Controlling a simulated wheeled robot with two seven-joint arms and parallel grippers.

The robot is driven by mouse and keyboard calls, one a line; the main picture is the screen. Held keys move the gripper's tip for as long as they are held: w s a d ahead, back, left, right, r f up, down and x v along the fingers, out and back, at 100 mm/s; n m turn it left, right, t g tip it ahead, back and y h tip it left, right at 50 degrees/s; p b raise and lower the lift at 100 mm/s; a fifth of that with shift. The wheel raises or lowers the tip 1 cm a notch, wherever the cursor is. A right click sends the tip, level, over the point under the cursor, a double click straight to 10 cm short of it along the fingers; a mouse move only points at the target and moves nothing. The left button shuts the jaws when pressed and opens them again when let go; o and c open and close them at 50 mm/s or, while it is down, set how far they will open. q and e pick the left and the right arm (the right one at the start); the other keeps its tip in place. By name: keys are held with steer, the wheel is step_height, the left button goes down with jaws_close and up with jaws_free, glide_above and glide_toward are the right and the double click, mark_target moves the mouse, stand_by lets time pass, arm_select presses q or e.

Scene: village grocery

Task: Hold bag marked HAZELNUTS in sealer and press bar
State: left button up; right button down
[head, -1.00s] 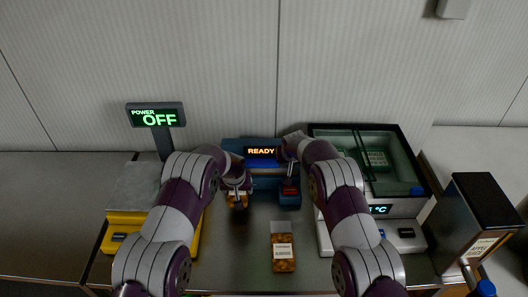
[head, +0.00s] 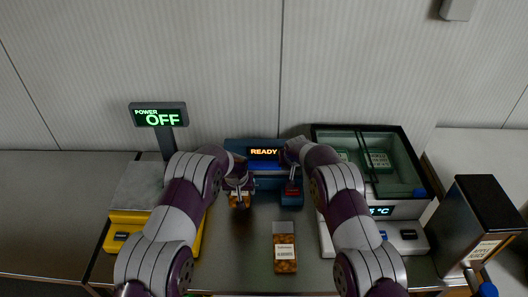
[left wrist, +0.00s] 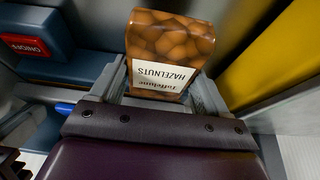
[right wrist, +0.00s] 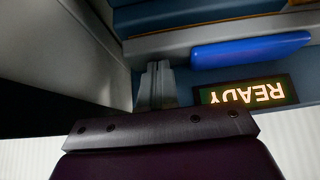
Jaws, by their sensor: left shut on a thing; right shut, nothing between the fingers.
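The bag marked HAZELNUTS (left wrist: 171,40) is in my left gripper (left wrist: 165,85), which is shut on it. Its label reads upside down in the left wrist view. In the head view the bag (head: 240,201) hangs in front of the left part of the blue sealer (head: 263,182); whether its top edge is inside the sealer is hidden. The sealer display (head: 264,152) reads READY. The blue bar (right wrist: 250,50) is beside the display in the right wrist view. My right gripper (right wrist: 157,72) is shut and empty, left of the bar there; contact cannot be told.
Another bag of nuts (head: 285,262) lies on the counter in front. A red ON/OFF button (left wrist: 25,45) sits on the sealer's right block. A yellow scale (head: 125,240) with an OFF display stands left. A glass-topped case (head: 400,165) and a dark box (head: 485,215) stand right.

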steer(key=shift+s+f, duration=0.15)
steer(key=shift+f, duration=0.3)
arm_select(q)
steer(key=shift+c, duration=1.1)
arm_select(e)
steer(key=shift+f, duration=0.1)
arm_select(q)
steer(key=shift+r, duration=0.1)
arm_select(e)
steer(key=shift+s, duration=0.1)
steer(key=shift+s+f, duration=0.1)
steer(key=shift+f, duration=0.2)
arm_select(q)
steer(key=shift+s, duration=0.1)
arm_select(e)
steer(key=shift+s+f, duration=0.1)
steer(key=shift+f, duration=0.05)
steer(key=shift+w+r, duration=0.15)
steer(key=shift+r, duration=0.9)
steer(key=shift+w+r, duration=0.1)
steer(key=shift+r, duration=0.95)
